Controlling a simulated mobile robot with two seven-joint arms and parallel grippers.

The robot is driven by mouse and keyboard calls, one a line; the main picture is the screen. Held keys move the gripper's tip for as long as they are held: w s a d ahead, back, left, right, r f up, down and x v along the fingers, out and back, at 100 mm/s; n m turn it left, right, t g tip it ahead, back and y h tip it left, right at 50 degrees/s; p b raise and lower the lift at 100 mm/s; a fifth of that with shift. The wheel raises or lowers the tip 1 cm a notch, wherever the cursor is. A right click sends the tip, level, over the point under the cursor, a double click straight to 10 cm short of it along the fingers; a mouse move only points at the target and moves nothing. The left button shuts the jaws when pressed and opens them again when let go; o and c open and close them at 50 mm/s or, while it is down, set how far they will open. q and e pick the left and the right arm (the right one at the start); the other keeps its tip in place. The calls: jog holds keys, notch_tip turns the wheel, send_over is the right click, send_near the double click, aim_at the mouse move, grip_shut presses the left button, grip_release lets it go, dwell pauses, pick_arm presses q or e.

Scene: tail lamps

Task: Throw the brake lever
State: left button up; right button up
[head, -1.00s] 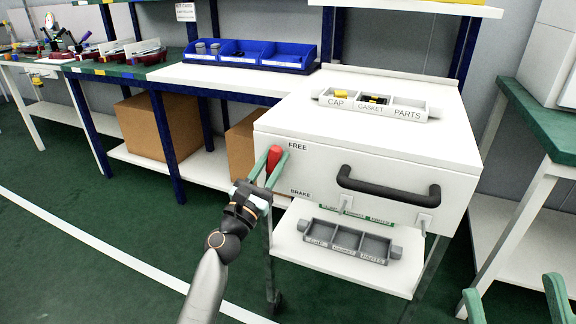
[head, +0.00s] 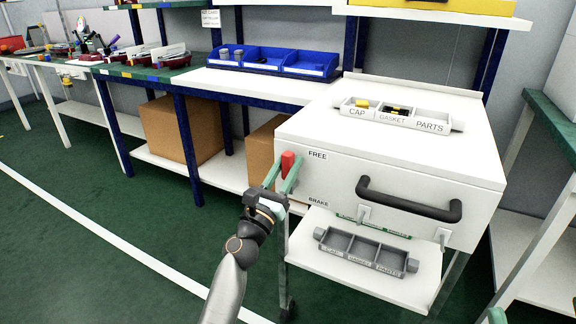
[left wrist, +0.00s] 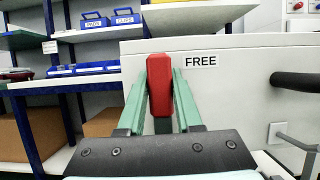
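The brake lever's red handle (head: 288,163) stands upright at the left side of the white cart (head: 400,160), level with the FREE label (head: 318,155). The BRAKE label (head: 318,203) is lower on the same face. My left gripper (head: 281,174) has its green fingers on either side of the handle. In the left wrist view the red handle (left wrist: 160,88) lies between the fingertips (left wrist: 161,80), with narrow gaps; the fingers look open, not clamped. The lever's lower part is hidden behind the gripper.
The cart has a black bar handle (head: 408,200) on its front, a parts tray (head: 400,116) on top and a grey tray (head: 366,253) on its lower shelf. A bench with blue bins (head: 272,62) stands behind. Floor at left is clear.

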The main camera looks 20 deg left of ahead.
pick_arm(q)
jog(key=o, duration=0.4)
jog(key=shift+o, duration=0.2)
